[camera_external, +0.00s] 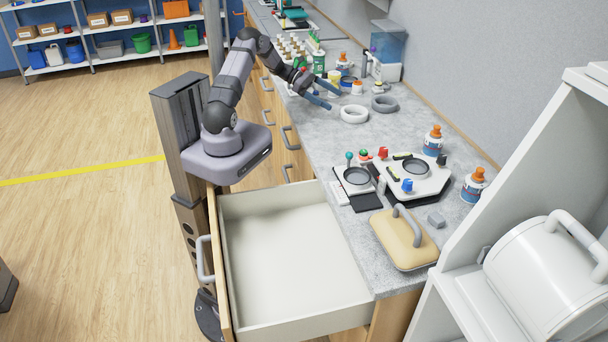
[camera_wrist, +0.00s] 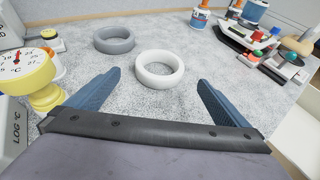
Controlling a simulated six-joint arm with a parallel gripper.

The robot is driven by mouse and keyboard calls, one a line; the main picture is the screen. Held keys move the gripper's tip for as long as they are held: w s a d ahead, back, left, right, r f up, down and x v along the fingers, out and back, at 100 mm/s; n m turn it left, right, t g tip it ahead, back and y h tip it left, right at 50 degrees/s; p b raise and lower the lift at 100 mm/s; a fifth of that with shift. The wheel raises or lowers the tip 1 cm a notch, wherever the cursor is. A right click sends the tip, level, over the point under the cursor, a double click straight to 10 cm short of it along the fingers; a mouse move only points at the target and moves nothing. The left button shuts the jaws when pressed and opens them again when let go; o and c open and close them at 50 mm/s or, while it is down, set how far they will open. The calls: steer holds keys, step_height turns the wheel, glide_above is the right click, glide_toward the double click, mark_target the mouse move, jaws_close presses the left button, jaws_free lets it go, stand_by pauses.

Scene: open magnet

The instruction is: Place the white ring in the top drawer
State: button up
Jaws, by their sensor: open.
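The white ring (camera_external: 354,114) lies flat on the grey counter. In the wrist view the white ring (camera_wrist: 160,70) sits ahead of my gripper, between the lines of the two fingers and beyond their tips. My gripper (camera_external: 328,95) is open and empty above the counter, to the upper left of the ring; its blue fingers spread wide in the wrist view (camera_wrist: 157,80). The top drawer (camera_external: 290,205) is pulled open at the front of the counter, and its pale inside is empty.
A grey ring (camera_external: 384,103) lies beside the white one, also in the wrist view (camera_wrist: 114,40). Devices with round plates (camera_external: 415,175), bottles (camera_external: 433,140) and a beige handled block (camera_external: 403,238) occupy the counter near the drawer.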

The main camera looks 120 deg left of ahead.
mark_target(351, 110)
steer(key=w+f+b, duration=0.2)
steer(key=b, duration=0.1)
steer(key=shift+w+a, duration=0.15)
steer(key=shift+w, duration=0.1)
steer(key=shift+w+r, duration=0.15)
steer(key=shift+w+p, duration=0.5)
steer(key=shift+w, duration=0.1)
steer(key=shift+p+x, duration=1.15)
steer(key=shift+x, duration=1.85)
steer(key=shift+s+a, duration=0.1)
steer(key=shift+a, duration=0.05)
steer(key=c, duration=1.2)
step_height(351, 110, up, 21)
steer(key=shift+r, duration=0.1)
